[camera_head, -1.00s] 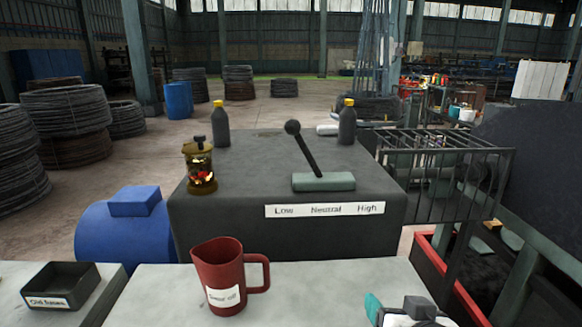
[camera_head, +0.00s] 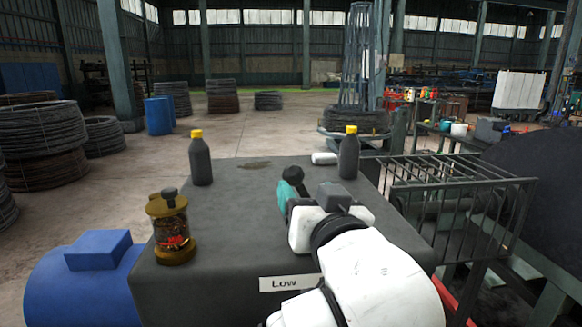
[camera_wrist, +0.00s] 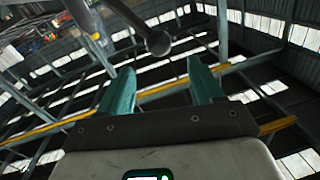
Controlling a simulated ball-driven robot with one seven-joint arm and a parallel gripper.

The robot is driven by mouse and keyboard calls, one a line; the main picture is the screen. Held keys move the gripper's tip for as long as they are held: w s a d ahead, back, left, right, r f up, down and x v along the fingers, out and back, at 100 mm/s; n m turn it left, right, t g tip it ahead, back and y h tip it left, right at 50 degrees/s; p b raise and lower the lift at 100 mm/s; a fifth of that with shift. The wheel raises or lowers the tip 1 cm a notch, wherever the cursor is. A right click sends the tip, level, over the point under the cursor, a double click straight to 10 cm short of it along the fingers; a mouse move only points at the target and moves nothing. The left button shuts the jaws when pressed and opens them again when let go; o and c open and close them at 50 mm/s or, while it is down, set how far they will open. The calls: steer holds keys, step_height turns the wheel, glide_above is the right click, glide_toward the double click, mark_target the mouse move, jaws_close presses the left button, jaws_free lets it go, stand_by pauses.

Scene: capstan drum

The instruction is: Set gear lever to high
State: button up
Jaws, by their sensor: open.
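The gear lever has a dark round knob (camera_head: 292,175), seen in the head view just above the teal fingertips. My arm and gripper hide its rod and base there, so its tilt is hard to read. In the wrist view the knob (camera_wrist: 158,42) and part of the rod (camera_wrist: 126,14) show just beyond the fingertips, centred between them and not gripped. My gripper (camera_wrist: 158,68) is open, with one teal finger on either side. It also shows in the head view (camera_head: 284,196). On the label plate (camera_head: 287,283) only "Low" is readable; the rest is hidden.
The lever's dark housing (camera_head: 225,235) carries a brass-and-glass oiler (camera_head: 170,230) at left and two yellow-capped bottles (camera_head: 201,160) (camera_head: 348,155) at the back. A blue motor (camera_head: 85,280) stands left. A metal cage (camera_head: 460,205) stands right.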

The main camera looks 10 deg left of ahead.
mark_target(296, 176)
steer(key=p+x, duration=0.2)
steer(key=x, duration=0.7)
steer(key=shift+w+a+p, duration=0.15)
steer(key=shift+w+p, duration=0.15)
jaws_close()
